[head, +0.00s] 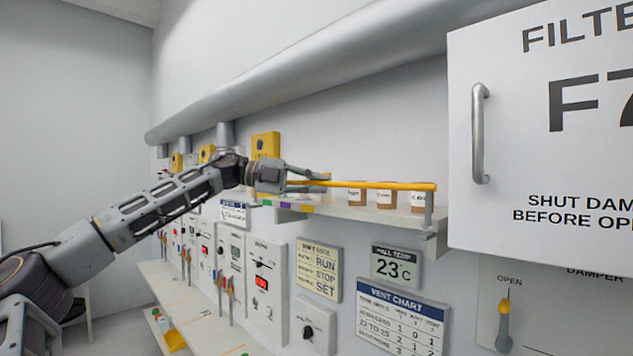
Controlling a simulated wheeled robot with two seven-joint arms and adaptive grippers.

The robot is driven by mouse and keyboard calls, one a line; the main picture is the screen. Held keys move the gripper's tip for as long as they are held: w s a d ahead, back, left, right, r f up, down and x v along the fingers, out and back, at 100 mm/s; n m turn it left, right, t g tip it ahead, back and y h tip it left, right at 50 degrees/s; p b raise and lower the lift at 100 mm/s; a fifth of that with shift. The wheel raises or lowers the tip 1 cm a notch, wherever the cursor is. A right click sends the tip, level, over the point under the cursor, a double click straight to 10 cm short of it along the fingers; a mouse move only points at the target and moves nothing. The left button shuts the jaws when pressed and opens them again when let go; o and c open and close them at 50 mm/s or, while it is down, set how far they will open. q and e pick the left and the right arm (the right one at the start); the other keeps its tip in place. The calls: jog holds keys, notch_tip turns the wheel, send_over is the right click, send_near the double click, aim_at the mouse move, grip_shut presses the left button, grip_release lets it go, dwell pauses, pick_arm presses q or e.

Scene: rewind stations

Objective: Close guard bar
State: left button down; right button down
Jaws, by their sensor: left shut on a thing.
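The guard bar (385,185) is a thin yellow bar running roughly level in front of a wall shelf (375,213). Its right end meets a grey upright bracket (429,208) at the shelf's right end. My left gripper (326,179) reaches in from the left and is shut on the bar left of its middle. The fingers hide part of the bar there, and I cannot tell whether its left end rests on anything. My right gripper is out of view.
Several brown labelled jars (357,195) stand on the shelf behind the bar. A white filter door (540,140) with a metal handle juts out at the right. A grey pipe (300,75) runs above. Control panels (265,290) and a lower ledge line the wall below.

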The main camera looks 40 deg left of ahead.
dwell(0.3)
pick_arm(q)
jog(key=c, duration=1.5)
grip_release()
jog(key=shift+a, duration=0.1)
jog(key=shift+s, duration=0.1)
jog(key=v, duration=1.1)
jog(key=shift+s+a, duration=0.2)
jog(key=shift+a, duration=0.1)
